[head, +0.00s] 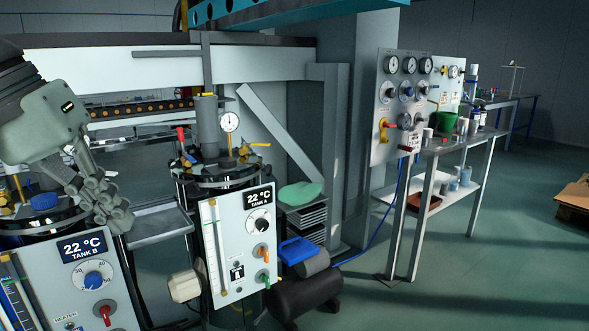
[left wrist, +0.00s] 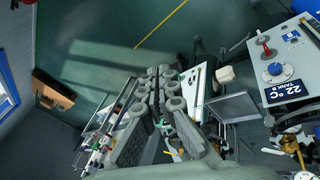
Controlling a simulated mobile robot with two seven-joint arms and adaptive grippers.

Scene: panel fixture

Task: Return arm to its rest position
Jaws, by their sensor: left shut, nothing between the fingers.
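My left gripper (head: 112,205) comes in from the left in the head view, at the end of my grey left arm (head: 45,115). Its fingers are together with nothing between them. It hangs in front of and above the Tank B panel (head: 80,275), apart from it as far as I can tell. In the left wrist view the shut fingers (left wrist: 160,92) point up the picture, and the Tank B panel (left wrist: 285,65) shows at the right. My right gripper is not in view.
The Tank A panel (head: 240,240) stands right of my gripper, with a grey tray (head: 160,222) between the tanks. A gauge board (head: 408,105) and a workbench (head: 450,145) are farther right.

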